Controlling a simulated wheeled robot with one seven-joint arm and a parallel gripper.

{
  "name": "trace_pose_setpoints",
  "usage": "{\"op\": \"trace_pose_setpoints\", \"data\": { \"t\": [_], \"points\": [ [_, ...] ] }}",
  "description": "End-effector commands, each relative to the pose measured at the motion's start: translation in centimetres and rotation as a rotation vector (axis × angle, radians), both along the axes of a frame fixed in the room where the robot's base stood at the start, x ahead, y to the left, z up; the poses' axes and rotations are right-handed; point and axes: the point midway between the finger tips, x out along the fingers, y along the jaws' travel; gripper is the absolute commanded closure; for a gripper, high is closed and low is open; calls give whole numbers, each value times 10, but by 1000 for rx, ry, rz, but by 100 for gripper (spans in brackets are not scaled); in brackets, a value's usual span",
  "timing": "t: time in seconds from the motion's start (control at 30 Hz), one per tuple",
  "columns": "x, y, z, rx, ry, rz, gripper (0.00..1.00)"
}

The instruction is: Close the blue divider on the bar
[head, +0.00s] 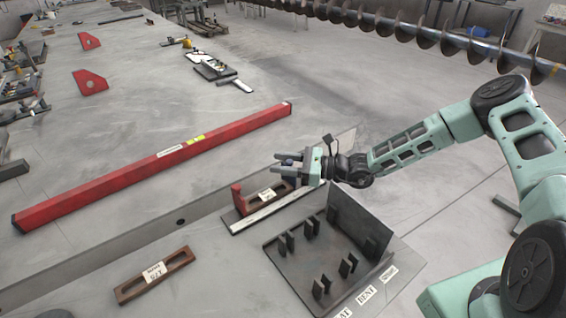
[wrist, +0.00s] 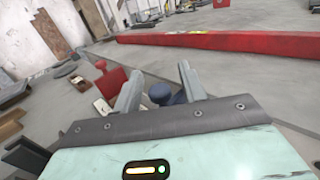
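The bar (head: 262,214) is a pale metal strip on the grey table, just below my gripper in the head view. A red divider (head: 239,199) stands upright at its left end and also shows in the wrist view (wrist: 112,82). The blue divider (head: 287,162) is mostly hidden by my gripper; its round blue knob (wrist: 160,92) shows in the wrist view. My gripper (head: 278,163) has its two fingers apart, one on each side of the blue knob. I cannot tell whether either finger touches it.
A wooden block (head: 266,195) with a label lies along the bar. A long red beam (head: 165,165) lies beyond it. A dark rack with upright plates (head: 343,225) stands close at the right. The table between is clear.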

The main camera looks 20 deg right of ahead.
Motion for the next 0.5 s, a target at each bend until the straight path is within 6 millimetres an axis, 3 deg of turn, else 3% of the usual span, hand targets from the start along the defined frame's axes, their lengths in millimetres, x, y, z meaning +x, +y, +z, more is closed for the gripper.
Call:
{"op": "trace_pose_setpoints", "data": {
  "t": [0.27, 0.5],
  "points": [
    [-4, -13, -1, -2, -1, -4, 59],
    [-25, -59, -2, -2, 0, -5, 59]
  ]
}}
